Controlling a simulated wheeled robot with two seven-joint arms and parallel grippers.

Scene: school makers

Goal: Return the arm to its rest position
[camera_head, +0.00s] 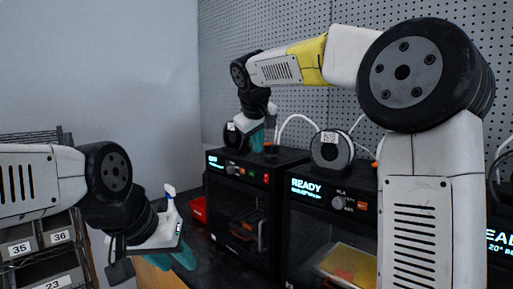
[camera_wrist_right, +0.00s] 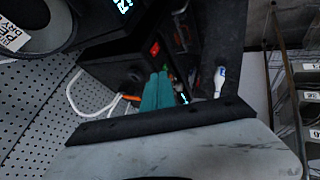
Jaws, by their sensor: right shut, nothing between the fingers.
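My right arm reaches in from the right, across the upper part of the head view. Its gripper (camera_head: 257,139) with teal fingers hangs above the left black printer, in front of the pegboard. In the right wrist view the teal fingers (camera_wrist_right: 158,92) lie together, shut with nothing between them. My left arm comes in from the left. Its gripper (camera_head: 176,260) points down at the lower left, near the dark bench, with teal fingertips partly hidden by its own body. I cannot tell whether it is open.
Two black 3D printers (camera_head: 213,195) (camera_head: 305,217) stand on the dark bench, with filament spools (camera_head: 331,150) on top. A white-topped bottle (camera_head: 169,190) and a red bin (camera_head: 198,210) are left of them. A rack with numbered bins (camera_head: 37,268) stands at far left. A pegboard (camera_head: 220,70) is behind.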

